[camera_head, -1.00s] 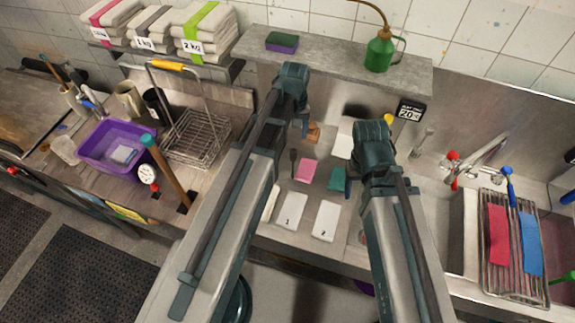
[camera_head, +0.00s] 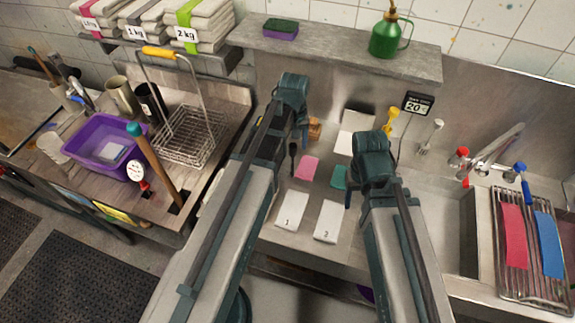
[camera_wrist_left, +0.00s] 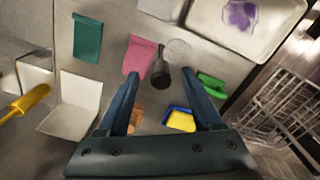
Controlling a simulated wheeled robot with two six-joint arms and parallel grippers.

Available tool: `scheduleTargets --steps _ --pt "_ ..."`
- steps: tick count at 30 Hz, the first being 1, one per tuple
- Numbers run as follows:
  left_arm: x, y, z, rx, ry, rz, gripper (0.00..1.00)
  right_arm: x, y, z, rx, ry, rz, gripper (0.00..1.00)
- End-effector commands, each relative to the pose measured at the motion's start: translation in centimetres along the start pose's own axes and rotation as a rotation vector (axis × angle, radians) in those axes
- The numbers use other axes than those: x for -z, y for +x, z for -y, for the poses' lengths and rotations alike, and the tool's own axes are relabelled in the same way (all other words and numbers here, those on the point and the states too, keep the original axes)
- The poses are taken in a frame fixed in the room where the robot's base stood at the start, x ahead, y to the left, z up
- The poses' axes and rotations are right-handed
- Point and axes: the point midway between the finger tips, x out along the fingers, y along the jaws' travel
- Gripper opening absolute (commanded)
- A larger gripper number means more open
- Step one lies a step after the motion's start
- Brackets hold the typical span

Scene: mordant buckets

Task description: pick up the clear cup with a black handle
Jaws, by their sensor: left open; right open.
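The clear cup (camera_wrist_left: 178,50) is a faint round outline on the steel counter in the left wrist view. Its black handle (camera_wrist_left: 160,72) points down toward my left gripper (camera_wrist_left: 160,75). The fingers are open on either side of the handle in that view; I cannot tell the height gap. In the head view the black handle (camera_head: 293,153) lies just below my left gripper (camera_head: 303,122), and the clear bowl is hard to make out. My right gripper (camera_head: 349,193) hangs at right near the teal cloth; its jaws are mostly hidden.
Pink (camera_head: 307,167) and teal (camera_head: 338,177) pieces lie near the handle. In the left wrist view, a green sponge (camera_wrist_left: 211,84), a blue-yellow block (camera_wrist_left: 180,119) and a white tray (camera_wrist_left: 283,39) are close by. A wire basket (camera_head: 188,137) stands left.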

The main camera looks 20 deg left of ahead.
Motion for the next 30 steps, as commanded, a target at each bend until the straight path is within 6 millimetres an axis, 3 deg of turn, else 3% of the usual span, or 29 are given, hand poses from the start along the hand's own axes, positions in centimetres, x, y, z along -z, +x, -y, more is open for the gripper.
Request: scheduleTargets --steps 10,20,30 --pt "0.1 4.5 0.1 0.0 0.0 0.0 0.67 0.3 4.5 0.4 -0.002 -0.009 0.0 0.61" --pt "0.1 4.6 0.1 0.0 0.0 0.0 0.65 0.3 4.6 0.4 -0.002 -0.011 0.0 0.61" --pt "0.1 4.6 0.1 0.0 0.0 0.0 0.04 0.3 4.6 0.4 -0.002 -0.011 0.0 0.61"
